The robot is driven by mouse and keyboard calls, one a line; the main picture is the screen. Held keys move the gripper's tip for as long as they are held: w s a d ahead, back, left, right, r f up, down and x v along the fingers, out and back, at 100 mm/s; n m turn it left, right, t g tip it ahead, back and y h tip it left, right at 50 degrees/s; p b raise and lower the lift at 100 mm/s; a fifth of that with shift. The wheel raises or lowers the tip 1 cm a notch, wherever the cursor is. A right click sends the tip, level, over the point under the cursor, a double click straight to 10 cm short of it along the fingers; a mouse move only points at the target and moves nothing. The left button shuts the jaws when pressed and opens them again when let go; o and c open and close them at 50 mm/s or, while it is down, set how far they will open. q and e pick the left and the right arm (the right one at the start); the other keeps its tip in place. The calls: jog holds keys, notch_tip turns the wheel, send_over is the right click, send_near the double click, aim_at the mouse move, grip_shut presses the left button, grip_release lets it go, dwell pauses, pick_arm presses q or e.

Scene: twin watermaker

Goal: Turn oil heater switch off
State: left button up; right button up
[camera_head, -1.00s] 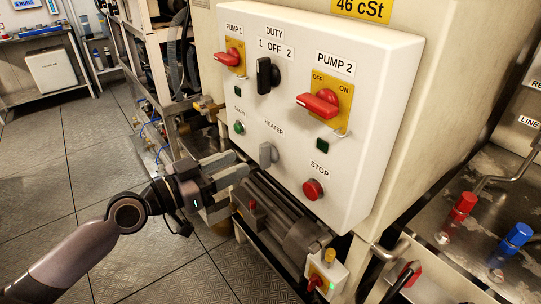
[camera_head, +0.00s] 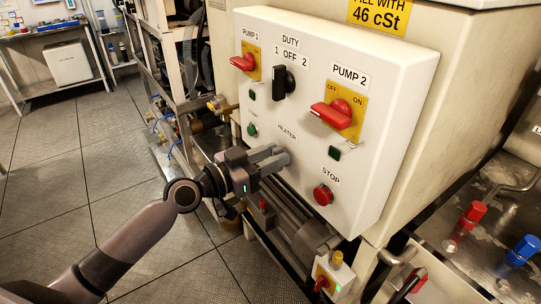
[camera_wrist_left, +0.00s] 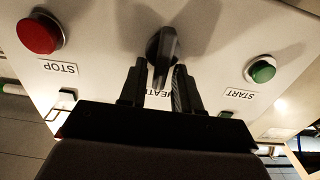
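The grey heater switch (camera_wrist_left: 165,45) is on the white control panel (camera_head: 390,110), at its HEATER label (camera_head: 287,133). In the head view my left gripper covers most or all of the switch. In the left wrist view the switch's narrow grip is a little tilted. My left gripper (camera_head: 275,157) points at the panel, and its two fingers (camera_wrist_left: 158,68) are apart. They stand on either side of the line to the switch, with their tips close to it. I cannot tell whether they touch it. My right gripper is not in view.
Close by on the panel are the green START button (camera_head: 252,131), the red STOP button (camera_head: 323,195), the black DUTY switch (camera_head: 284,83) and the red PUMP 2 handle (camera_head: 331,115). Pipes (camera_head: 300,225) run below the panel. The floor at left is clear.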

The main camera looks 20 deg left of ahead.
pick_arm(q)
grip_shut()
jog(key=shift+n, duration=0.3)
jog(key=n, duration=0.5)
jog(key=a+f+n, duration=0.1)
jog(key=n, duration=0.5)
jog(key=w+n, duration=0.1)
jog(key=n, duration=0.5)
jog(key=shift+a+f, duration=0.25)
jog(key=shift+f, duration=0.15)
jog(key=shift+n, duration=0.3)
jog(key=shift+o, duration=1.5)
grip_release()
